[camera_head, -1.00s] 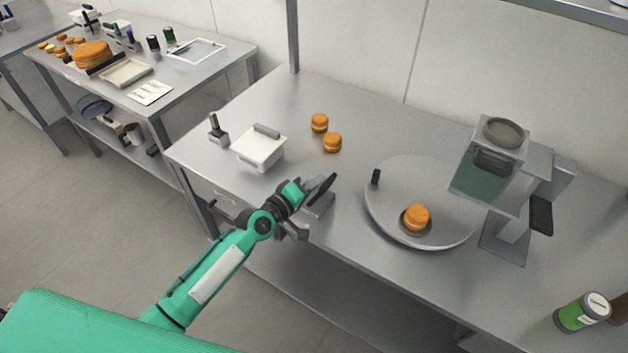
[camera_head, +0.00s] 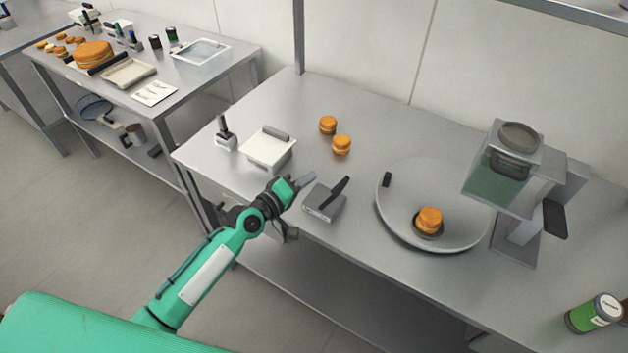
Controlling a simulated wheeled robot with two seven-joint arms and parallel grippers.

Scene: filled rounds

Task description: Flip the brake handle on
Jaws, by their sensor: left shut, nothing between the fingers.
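A black lever (camera_head: 341,189), which looks like the brake handle, stands on a small grey box (camera_head: 325,206) near the front edge of the metal table. The lever tilts up and to the right. My left gripper (camera_head: 305,180) is shut and empty just left of the box. Its fingers point right, and a small gap shows between them and the lever. To the right of the box is a round grey turntable (camera_head: 394,222) with a small black knob (camera_head: 387,180) on its rim. My right gripper is not in view.
A white-topped box (camera_head: 268,147), a small lever device (camera_head: 225,136) and two pastries (camera_head: 341,145) stand behind my gripper.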

